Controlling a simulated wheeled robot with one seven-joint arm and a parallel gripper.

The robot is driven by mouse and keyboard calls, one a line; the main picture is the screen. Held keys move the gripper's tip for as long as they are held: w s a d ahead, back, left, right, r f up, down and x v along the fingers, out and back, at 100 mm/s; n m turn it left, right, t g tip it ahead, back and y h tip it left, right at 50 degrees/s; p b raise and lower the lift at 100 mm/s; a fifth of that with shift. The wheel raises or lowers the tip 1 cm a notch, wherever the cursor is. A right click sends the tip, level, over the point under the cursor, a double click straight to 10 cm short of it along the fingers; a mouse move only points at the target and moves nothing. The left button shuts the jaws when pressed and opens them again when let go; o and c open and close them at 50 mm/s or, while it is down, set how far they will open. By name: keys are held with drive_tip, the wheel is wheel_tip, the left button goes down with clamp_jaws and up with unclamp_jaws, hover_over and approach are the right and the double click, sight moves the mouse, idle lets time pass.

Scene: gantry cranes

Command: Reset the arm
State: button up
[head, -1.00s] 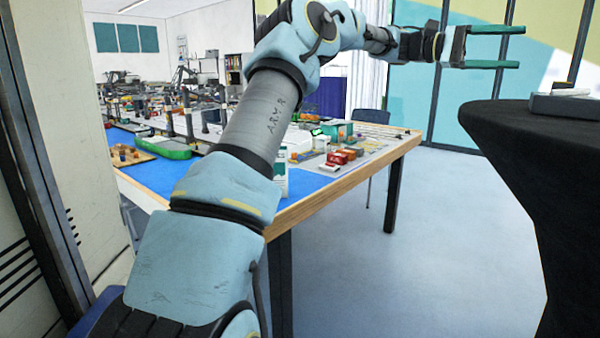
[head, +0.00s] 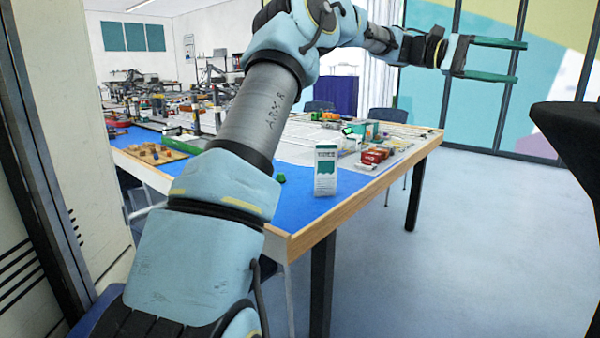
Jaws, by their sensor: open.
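My gripper (head: 520,61) is at the upper right of the head view. Its two green fingers are spread apart, one above the other, pointing right, with nothing between them. My arm rises from the bottom, bends at the top and stretches out to the right. The gripper is in the air, beyond the right end of the long table, in front of the glass wall. My arm hides part of the table.
A long table (head: 300,210) with a blue top bears a white-and-green carton (head: 326,170), red boxes (head: 375,155) and a wooden tray (head: 152,153). A black-covered table (head: 570,140) stands at the right. Open floor (head: 460,250) lies between them. A wall edge (head: 85,130) is close at left.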

drive_tip(key=w+a+f+n+t+y+p, duration=0.1)
drive_tip(key=a+f+n+t+y+p, duration=0.5)
drive_tip(key=a+f, duration=1.5)
drive_tip(key=s+a+f+m+t+y, duration=0.1)
drive_tip(key=s+a, duration=0.3)
drive_tip(key=a, duration=0.5)
drive_tip(key=s+a+f+m+t+y, duration=0.1)
drive_tip(key=s+a+f+t+y, duration=0.2)
drive_tip(key=a, duration=0.6)
drive_tip(key=s+a+f+m+t+y, duration=0.1)
drive_tip(key=s+a+f+y, duration=0.2)
drive_tip(key=a, duration=0.6)
drive_tip(key=shift+s+a+f+m+t, duration=0.2)
drive_tip(key=shift+s+f+m+t, duration=0.15)
drive_tip(key=shift+s, duration=0.6)
